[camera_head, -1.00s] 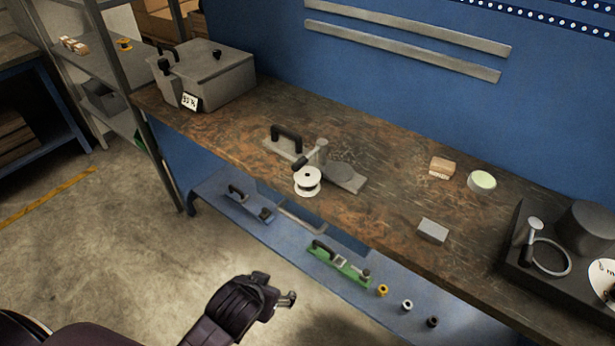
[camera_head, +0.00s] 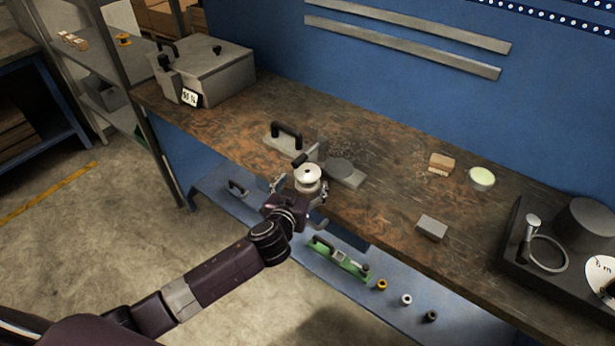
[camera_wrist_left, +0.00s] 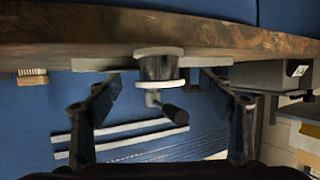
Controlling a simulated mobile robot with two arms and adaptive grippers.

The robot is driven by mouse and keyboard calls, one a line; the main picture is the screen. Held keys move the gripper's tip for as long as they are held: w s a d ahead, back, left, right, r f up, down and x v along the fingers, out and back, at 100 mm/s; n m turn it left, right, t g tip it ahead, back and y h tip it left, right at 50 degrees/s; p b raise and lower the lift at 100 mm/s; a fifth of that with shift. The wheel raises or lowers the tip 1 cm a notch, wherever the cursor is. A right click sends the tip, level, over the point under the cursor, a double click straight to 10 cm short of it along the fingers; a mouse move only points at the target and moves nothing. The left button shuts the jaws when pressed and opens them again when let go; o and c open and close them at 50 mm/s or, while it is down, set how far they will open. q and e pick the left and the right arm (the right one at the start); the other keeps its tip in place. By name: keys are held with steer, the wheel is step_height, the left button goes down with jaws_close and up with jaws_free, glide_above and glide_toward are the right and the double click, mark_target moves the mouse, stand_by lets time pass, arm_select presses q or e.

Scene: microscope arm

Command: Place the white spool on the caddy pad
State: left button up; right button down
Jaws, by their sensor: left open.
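The white spool (camera_head: 308,173) stands upright near the bench's front edge, just in front of the grey caddy (camera_head: 284,144). My left gripper (camera_head: 298,190) is open at the front of the spool. In the left wrist view, which looks upside down, the spool (camera_wrist_left: 155,85) sits between the two spread fingers of the left gripper (camera_wrist_left: 157,80), with visible gaps on both sides. My right gripper is not in view.
A grey lidded box (camera_head: 215,75) stands at the bench's left end. A brush-like block (camera_head: 441,163), a round green-topped dish (camera_head: 481,179), a grey block (camera_head: 432,228) and a dark instrument (camera_head: 520,255) lie to the right. A green tool (camera_head: 338,258) lies on the lower shelf.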

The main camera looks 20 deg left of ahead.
mark_target(308, 176)
arm_select(q)
steer(key=p+x, duration=0.1)
steer(key=x, duration=0.2)
steer(key=shift+w, duration=0.35)
steer(key=shift+w+f, duration=0.35)
steer(key=shift+w, duration=0.3)
steer(key=shift+c, duration=0.7)
steer(key=c, duration=1.3)
steer(key=shift+r, duration=0.1)
